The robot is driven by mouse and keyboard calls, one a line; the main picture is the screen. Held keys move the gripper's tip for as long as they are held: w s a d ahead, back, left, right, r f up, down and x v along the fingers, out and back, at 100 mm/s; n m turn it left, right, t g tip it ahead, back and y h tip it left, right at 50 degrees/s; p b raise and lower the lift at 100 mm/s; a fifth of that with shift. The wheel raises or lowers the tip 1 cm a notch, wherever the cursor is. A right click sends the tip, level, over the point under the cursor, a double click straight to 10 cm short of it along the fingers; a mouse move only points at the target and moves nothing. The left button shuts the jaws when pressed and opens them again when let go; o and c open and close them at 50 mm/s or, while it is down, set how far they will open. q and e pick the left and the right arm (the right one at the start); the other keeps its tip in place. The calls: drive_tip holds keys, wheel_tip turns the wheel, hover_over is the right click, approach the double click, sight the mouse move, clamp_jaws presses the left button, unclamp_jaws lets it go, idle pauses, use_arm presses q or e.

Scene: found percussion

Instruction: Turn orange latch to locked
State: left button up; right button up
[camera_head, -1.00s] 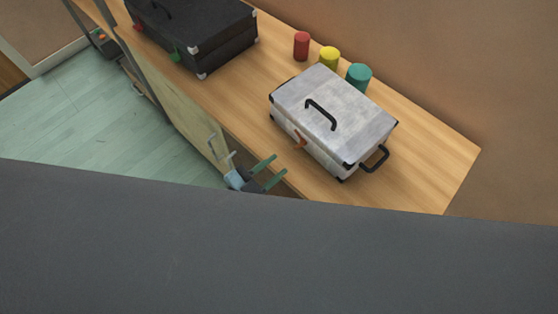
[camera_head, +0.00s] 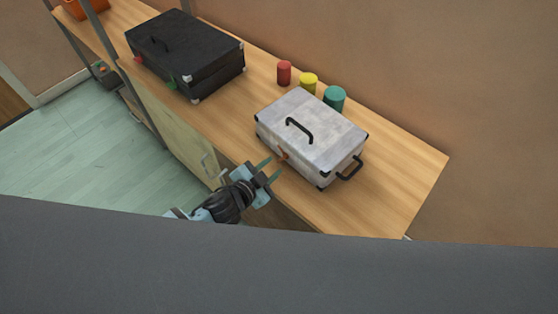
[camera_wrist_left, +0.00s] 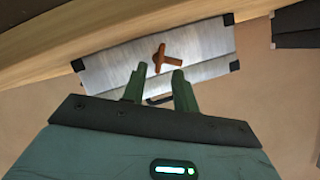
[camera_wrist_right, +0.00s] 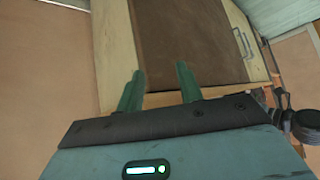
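The orange latch (camera_head: 284,156) is on the front side of the grey-white case (camera_head: 325,137). In the left wrist view the latch (camera_wrist_left: 162,58) shows as a small orange handle, standing out from the case front. My left gripper (camera_head: 270,167) is in front of the case, its two green fingers apart and empty. In the left wrist view the fingertips (camera_wrist_left: 160,70) appear on either side of the latch's lower end; I cannot tell whether they touch it. My right gripper (camera_wrist_right: 160,72) is open and empty, facing a wooden cabinet.
The case stands on a long wooden bench (camera_head: 375,205). Red (camera_head: 284,73), yellow (camera_head: 308,84) and teal (camera_head: 334,98) cylinders stand behind it. A black case (camera_head: 185,55) sits to the left. A dark grey surface (camera_head: 250,265) fills the bottom of the head view.

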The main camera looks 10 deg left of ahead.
sight(280, 161)
use_arm(q)
drive_tip(key=shift+x, duration=2.25)
clamp_jaws()
